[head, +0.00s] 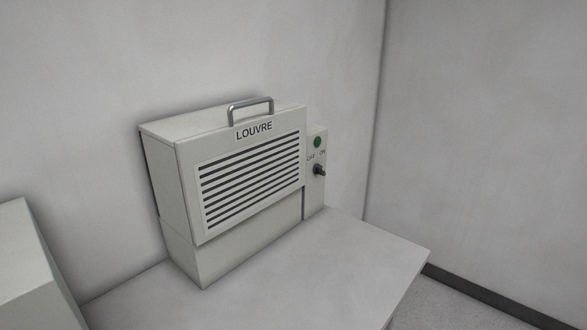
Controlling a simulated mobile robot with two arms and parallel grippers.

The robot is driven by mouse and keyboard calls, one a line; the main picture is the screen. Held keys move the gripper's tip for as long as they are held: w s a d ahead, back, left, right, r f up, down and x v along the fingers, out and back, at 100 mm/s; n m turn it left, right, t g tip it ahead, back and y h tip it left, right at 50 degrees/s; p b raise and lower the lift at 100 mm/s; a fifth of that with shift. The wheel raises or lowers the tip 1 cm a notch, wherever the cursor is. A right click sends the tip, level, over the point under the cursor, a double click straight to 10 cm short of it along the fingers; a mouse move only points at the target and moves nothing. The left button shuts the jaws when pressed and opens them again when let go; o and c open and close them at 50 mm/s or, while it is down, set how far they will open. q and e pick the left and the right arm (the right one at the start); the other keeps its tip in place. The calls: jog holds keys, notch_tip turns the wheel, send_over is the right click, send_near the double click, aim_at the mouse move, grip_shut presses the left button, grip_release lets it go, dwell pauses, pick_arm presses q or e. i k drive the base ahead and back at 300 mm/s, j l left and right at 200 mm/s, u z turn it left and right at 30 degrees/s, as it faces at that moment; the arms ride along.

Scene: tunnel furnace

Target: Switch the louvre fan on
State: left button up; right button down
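The louvre fan (190,190) is a pale box in the head view with a dark slatted front and the label LOUVRE. A metal handle (250,106) stands on its top edge. A narrow control panel (314,199) is at its right side. The panel has a green round lamp or button (318,142), OFF and ON marks, and a small dark knob (319,171) below them. The knob is too small to tell clearly which mark it points to. Neither of my grippers is in view.
The fan stands on a pale table (290,285) against the wall, near a room corner at the right. The table top in front of the fan is clear. Another pale box (25,270) is at the lower left. Floor shows at the lower right.

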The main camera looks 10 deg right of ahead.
aim_at(318, 169)
jog(key=u, duration=0.25)
jog(key=l+u, duration=0.9)
jog(key=l, duration=0.25)
